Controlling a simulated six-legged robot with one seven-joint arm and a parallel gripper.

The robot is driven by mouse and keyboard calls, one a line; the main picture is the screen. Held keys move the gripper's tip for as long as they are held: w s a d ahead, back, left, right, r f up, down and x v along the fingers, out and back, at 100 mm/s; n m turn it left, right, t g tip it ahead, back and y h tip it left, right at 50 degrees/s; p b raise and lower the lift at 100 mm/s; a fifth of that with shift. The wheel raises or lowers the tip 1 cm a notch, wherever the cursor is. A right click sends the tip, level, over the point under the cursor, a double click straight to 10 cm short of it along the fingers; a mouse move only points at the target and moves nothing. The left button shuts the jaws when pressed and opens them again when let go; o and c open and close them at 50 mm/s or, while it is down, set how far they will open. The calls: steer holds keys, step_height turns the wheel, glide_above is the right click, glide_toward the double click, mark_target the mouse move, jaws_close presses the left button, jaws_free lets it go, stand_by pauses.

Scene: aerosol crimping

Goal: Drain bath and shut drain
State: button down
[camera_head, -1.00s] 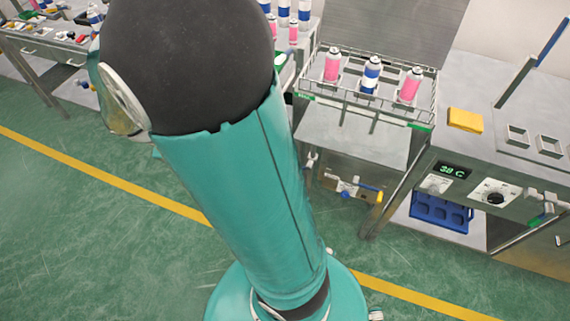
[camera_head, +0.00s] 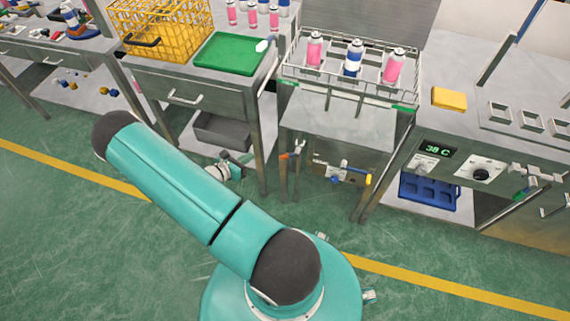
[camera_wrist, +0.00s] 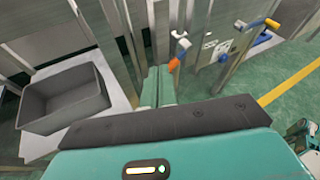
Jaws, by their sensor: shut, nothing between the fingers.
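The metal bath (camera_head: 340,130) stands under a wire rack holding pink and blue cans. I cannot see water inside it. A small valve with an orange handle (camera_head: 298,148) is at the bath's lower left; it also shows in the wrist view (camera_wrist: 174,64).
A grey bin (camera_head: 222,132) sits on the lower shelf of the left bench, close to my gripper. Bench legs (camera_head: 258,140) stand near it. A right-hand bench shows a 38 C display (camera_head: 436,149) and a blue crate (camera_head: 430,190). The green floor in front is clear.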

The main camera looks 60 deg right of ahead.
steer(key=s+d+f+n+t+h, duration=0.1)
steer(key=s+d+f+n+t, duration=0.1)
steer(key=s+f+n, duration=0.45)
steer(key=s+d+f+n+t, duration=0.1)
steer(key=s+d+f+n, duration=0.2)
steer(key=f, duration=0.7)
steer(key=shift+m, duration=0.25)
steer(key=d, duration=0.5)
steer(key=d+r, duration=0.1)
steer(key=d, duration=0.1)
steer(key=shift+w+d, duration=0.25)
steer(key=shift+d, duration=0.15)
